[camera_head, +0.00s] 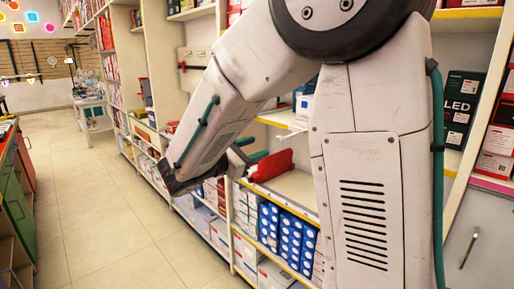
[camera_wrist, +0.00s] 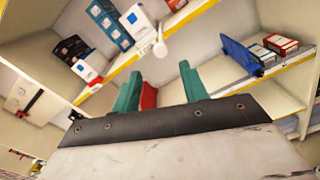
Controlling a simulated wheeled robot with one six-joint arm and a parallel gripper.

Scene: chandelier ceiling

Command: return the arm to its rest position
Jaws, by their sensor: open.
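My arm fills the middle and right of the head view, folded with its forearm angled down to the left. My gripper (camera_head: 251,149) shows partly behind the forearm, its teal fingers pointing toward the shelf. A red object (camera_head: 272,166) stands on the shelf board beside the fingers in the head view. It also shows in the wrist view (camera_wrist: 149,97), partly hidden behind the left finger. Whether the fingers touch it is unclear.
Shelves (camera_head: 297,188) with blue and white boxes (camera_head: 285,235) run along the right, close to my arm. Dark LED boxes (camera_head: 462,104) stand at the far right. A green and red cabinet (camera_head: 17,190) borders the left. The tiled aisle floor (camera_head: 105,205) between is clear.

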